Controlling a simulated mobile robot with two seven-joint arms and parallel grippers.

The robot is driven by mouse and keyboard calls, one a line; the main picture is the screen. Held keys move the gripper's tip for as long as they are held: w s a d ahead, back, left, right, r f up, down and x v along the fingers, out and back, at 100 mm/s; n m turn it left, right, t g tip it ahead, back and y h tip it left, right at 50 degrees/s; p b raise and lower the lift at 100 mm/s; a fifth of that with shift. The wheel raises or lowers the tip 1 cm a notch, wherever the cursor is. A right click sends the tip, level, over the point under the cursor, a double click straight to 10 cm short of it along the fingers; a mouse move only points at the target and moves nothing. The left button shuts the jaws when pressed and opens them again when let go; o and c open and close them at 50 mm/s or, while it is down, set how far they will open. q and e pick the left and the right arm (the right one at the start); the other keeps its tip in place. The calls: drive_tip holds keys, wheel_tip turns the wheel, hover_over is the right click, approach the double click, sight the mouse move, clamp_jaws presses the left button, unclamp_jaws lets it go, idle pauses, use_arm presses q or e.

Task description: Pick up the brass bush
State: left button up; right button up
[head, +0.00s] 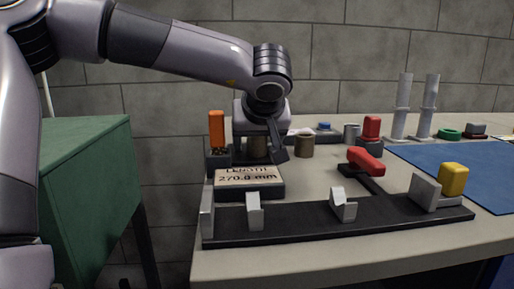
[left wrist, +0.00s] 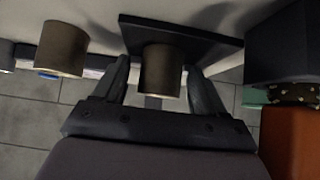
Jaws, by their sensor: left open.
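A brass bush (head: 257,148) stands on a dark base at the back left of the bench, partly hidden by my gripper. In the left wrist view this bush (left wrist: 160,70) is between the two fingers, with a gap visible on each side. My left gripper (head: 259,153) points down, open, with its fingers either side of the bush; the fingers also show in the left wrist view (left wrist: 161,85). A second brass-brown bush (head: 304,146) stands just to the right, outside the fingers, and shows at the left of the wrist view (left wrist: 51,48). My right gripper is not in view.
An orange-handled item (head: 216,130) stands close left of the gripper. In front are a "LENGTH 270.0 mm" sign (head: 249,177) and a long black fixture (head: 300,222) with metal blocks. A red-handled part (head: 366,162), yellow knob (head: 453,179) and blue mat (head: 490,170) lie right.

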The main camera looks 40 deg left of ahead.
use_arm(q)
drive_tip(key=shift+r, duration=0.1)
drive_tip(key=c, duration=1.3)
drive_tip(key=shift+o, duration=0.2)
